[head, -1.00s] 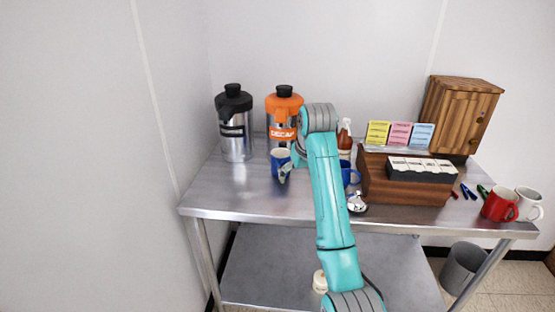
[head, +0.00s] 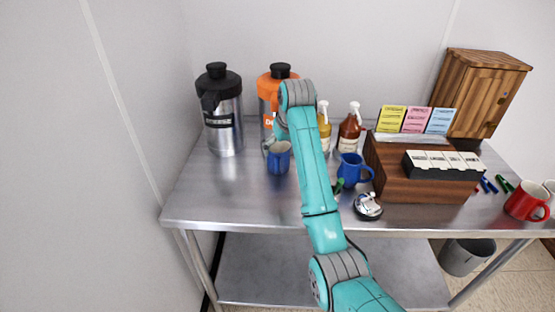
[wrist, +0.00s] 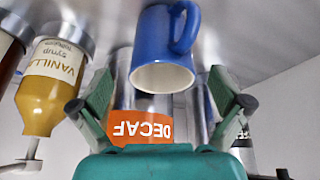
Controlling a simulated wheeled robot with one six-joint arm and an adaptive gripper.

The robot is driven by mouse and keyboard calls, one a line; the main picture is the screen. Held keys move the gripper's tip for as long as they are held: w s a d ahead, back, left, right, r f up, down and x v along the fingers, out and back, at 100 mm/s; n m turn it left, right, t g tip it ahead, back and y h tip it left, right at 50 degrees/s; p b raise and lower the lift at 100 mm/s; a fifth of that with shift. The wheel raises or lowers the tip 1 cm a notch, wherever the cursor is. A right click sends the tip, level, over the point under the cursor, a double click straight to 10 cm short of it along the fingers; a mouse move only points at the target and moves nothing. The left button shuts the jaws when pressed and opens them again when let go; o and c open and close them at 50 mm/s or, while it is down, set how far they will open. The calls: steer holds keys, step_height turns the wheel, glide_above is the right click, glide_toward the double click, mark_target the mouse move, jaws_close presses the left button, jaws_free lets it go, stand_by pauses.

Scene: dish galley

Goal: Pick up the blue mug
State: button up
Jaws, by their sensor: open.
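A blue mug (head: 280,161) with a pale inside stands upright on the steel table, in front of the orange-topped decaf dispenser. In the upside-down wrist view the mug (wrist: 160,48) lies ahead of my gripper, its rim facing the camera and its handle on the right. My gripper (wrist: 160,95) is open, with its fingers spread to either side of the mug's line and nothing held. In the head view my arm hides most of the gripper. A second blue mug (head: 352,172) stands to the right of my arm, its handle on the right.
The decaf dispenser (head: 268,92) and a black-topped dispenser (head: 224,125) stand behind. Syrup bottles (head: 349,130) stand behind the second mug. A wooden organizer (head: 393,180), a small metal item (head: 368,207) and a red mug (head: 526,203) are to the right. The table's left front is clear.

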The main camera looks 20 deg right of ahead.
steer(key=shift+x, duration=3.25)
steer(key=shift+a, duration=0.1)
steer(key=c, duration=1.5)
steer(key=shift+r, duration=0.25)
steer(key=shift+c, duration=0.2)
